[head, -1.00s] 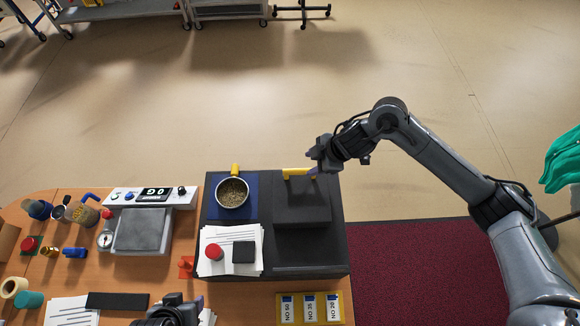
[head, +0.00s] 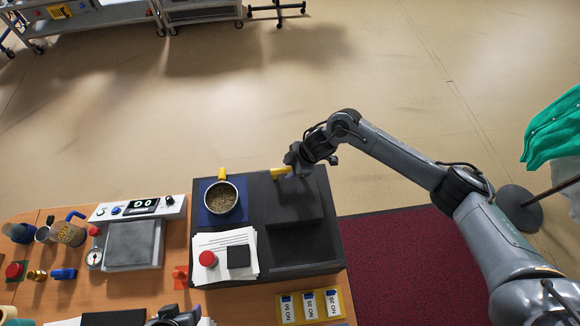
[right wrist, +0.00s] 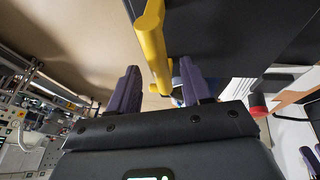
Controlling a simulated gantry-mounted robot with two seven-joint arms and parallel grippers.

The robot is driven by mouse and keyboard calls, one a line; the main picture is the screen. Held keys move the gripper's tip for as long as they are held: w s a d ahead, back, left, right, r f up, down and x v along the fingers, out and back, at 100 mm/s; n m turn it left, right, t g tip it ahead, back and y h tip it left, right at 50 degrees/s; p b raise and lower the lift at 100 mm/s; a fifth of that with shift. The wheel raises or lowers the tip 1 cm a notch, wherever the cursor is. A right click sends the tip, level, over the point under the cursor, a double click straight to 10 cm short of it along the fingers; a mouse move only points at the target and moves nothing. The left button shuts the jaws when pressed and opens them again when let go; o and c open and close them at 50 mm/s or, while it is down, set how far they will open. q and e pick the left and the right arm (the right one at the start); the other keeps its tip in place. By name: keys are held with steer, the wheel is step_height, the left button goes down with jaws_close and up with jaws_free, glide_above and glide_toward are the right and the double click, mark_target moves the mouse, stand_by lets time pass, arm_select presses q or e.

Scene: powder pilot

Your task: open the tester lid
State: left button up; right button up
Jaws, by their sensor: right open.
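The tester is a dark box (head: 315,255) at the right end of the table. Its lid (head: 290,210) is a raised dark block that looks down. The lid's yellow handle (head: 280,171) is at the far edge and also shows in the right wrist view (right wrist: 150,35). My right gripper (head: 293,167) is at the handle's right end. In the right wrist view its purple fingers (right wrist: 160,78) are open, with the yellow bar running between them; contact cannot be told. My left gripper (head: 177,316) is only partly visible at the bottom edge, its fingers unclear.
A metal cup of grains (head: 221,198) stands on a blue mat left of the lid. Papers (head: 208,276) with a red button (head: 207,259) and a black block (head: 238,257) lie nearer. A scale (head: 133,245) stands further left. Yellow-framed cards (head: 333,303) lie in front. Open floor lies beyond.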

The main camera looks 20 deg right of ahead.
steer(key=shift+f, duration=0.2)
jaws_close()
steer(key=shift+a+r, duration=0.1)
steer(key=shift+r, duration=0.05)
stand_by(0.3)
